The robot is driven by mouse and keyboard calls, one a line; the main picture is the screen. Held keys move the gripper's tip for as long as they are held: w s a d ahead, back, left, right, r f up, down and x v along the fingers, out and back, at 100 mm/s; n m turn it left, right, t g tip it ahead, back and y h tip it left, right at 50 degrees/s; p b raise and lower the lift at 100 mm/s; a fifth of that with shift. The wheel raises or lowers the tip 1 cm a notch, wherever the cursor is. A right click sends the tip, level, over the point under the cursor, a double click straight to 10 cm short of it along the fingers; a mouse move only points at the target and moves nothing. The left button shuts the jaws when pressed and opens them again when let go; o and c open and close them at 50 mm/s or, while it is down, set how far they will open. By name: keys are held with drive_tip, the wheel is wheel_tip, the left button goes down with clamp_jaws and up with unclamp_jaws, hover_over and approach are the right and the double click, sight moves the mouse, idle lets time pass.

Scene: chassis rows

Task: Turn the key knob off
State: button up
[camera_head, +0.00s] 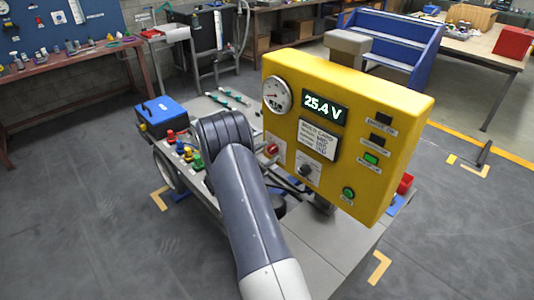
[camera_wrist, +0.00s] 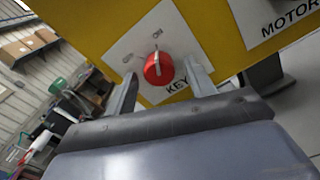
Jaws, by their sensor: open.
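The red key knob (camera_wrist: 158,70) sits on a white plate marked KEY (camera_wrist: 140,40) on the yellow panel. Its ridge runs roughly up the picture in the wrist view, toward the upper of two small position labels, which are hard to read. The knob also shows in the head view (camera_head: 271,149) beside my arm. My gripper (camera_wrist: 161,68) is open, one finger on each side of the knob. I cannot tell whether either finger touches it. In the head view my arm hides the gripper.
The yellow panel (camera_head: 388,105) carries a gauge (camera_head: 277,95), a display reading 25.4 V (camera_head: 324,107), a black motor knob (camera_head: 305,171) and a green button (camera_head: 348,193). Several coloured posts (camera_head: 187,151) and a blue box (camera_head: 161,112) stand on the chassis at left.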

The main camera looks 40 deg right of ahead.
drive_tip(key=c, duration=1)
drive_tip(key=shift+n, duration=0.4)
drive_tip(key=n+b, duration=0.1)
drive_tip(key=n, duration=0.3)
drive_tip(key=shift+s+n, duration=0.1)
drive_tip(key=shift+n, duration=0.2)
drive_tip(key=n, duration=0.6)
drive_tip(key=shift+s+p, duration=0.1)
drive_tip(key=shift+p, duration=0.25)
drive_tip(key=shift+n, duration=0.4)
drive_tip(key=o, duration=1)
